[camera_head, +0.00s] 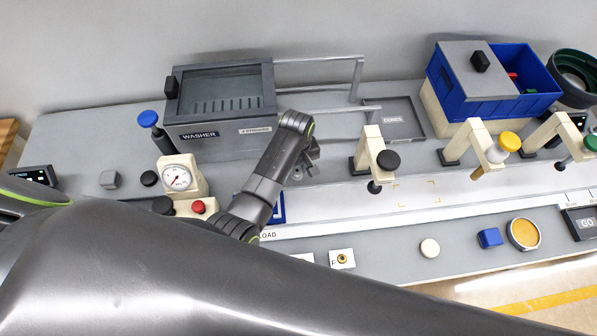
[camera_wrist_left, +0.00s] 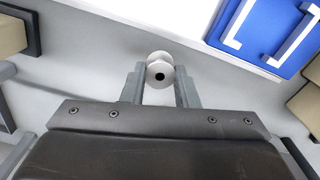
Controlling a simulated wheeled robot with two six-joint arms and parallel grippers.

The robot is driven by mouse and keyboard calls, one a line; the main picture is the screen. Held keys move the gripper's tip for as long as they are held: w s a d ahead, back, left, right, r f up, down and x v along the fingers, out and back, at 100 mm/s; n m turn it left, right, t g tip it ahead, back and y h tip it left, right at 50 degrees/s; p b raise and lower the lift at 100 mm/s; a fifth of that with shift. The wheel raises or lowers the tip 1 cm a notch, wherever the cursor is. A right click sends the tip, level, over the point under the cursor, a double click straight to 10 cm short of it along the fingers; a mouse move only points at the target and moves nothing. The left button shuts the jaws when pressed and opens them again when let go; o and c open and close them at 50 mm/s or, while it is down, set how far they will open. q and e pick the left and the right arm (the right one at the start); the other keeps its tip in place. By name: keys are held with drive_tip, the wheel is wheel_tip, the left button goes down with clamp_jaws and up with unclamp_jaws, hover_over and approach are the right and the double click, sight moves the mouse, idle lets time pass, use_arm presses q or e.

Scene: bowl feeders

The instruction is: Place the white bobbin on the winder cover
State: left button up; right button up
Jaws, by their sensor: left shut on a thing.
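My left gripper (camera_head: 306,165) is above the bench, in front of the washer's right side. In the left wrist view its two fingers (camera_wrist_left: 160,84) are shut on a pale, round bobbin (camera_wrist_left: 159,62) with a dark centre hole. The bobbin's end faces the wrist camera, and I see it apart from the surface markings around it. In the head view the arm and fingers mostly hide the bobbin. I cannot tell for sure which part is the winder cover. My right gripper is not in view.
The washer (camera_head: 225,105) stands behind my left arm. A CORES tray (camera_head: 412,134) lies to its right. A blue bin (camera_head: 500,100) is at the back. A white disc (camera_head: 430,248) lies on the front strip.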

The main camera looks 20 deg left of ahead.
sight(297, 170)
use_arm(q)
drive_tip(key=shift+f, duration=1.8)
drive_tip(key=shift+f, duration=0.1)
drive_tip(key=o, duration=1)
drive_tip(key=shift+o, duration=0.2)
